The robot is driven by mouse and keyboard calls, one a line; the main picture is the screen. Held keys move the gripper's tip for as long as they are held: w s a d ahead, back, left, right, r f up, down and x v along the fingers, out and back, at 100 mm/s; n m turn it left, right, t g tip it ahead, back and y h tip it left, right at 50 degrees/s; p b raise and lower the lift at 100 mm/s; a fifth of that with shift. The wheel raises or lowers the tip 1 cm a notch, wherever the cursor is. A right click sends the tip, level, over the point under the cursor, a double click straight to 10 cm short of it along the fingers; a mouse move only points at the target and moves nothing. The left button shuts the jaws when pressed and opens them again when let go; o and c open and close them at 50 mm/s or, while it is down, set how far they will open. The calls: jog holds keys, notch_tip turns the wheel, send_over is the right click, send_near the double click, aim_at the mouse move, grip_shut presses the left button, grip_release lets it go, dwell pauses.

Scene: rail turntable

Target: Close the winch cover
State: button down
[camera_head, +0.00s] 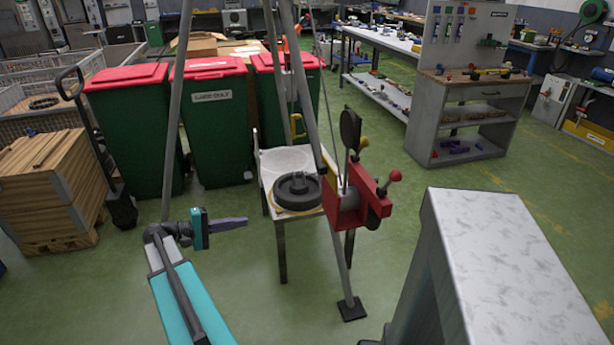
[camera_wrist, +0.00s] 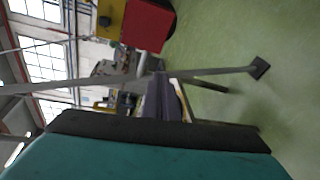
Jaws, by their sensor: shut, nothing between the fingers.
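A red winch (camera_head: 338,222) is mounted on a grey tripod leg, with a red-knobbed crank at its right. A dark oval plate (camera_head: 350,130) stands upright above the winch, apparently its cover swung open. In the wrist view, a red box-like part with a yellow side (camera_wrist: 148,25) shows at the top, probably the winch; I cannot make out the cover there. My gripper (camera_head: 245,221) is left of the winch, clear of it, pointing right with its fingers together and empty. Its dark fingers (camera_wrist: 162,82) also show in the wrist view.
A small white table (camera_head: 285,160) behind the winch bears a dark round weight (camera_head: 297,191). Tripod legs (camera_head: 172,120) slant down around it, one ending in a black foot (camera_head: 351,308). Green bins (camera_head: 215,130) stand behind. A grey-topped block (camera_head: 500,260) fills the right front.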

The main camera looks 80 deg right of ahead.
jog(key=s+d+r+m+g, duration=0.2)
jog(key=s+d+r, duration=0.1)
jog(key=r, duration=0.3)
jog(key=s+d+r+m+g+y, duration=0.1)
jog(key=s+d+r+m+g, duration=0.1)
jog(key=s+r, duration=0.3)
jog(key=shift+s+d+r+b, duration=0.15)
jog(key=shift+d+r+b, duration=0.35)
jog(key=shift+r, duration=0.35)
jog(key=shift+s, duration=0.1)
jog(key=p+x, duration=0.2)
jog(key=x, duration=1.2)
jog(key=shift+a+r, duration=0.1)
jog(key=shift+r, duration=0.05)
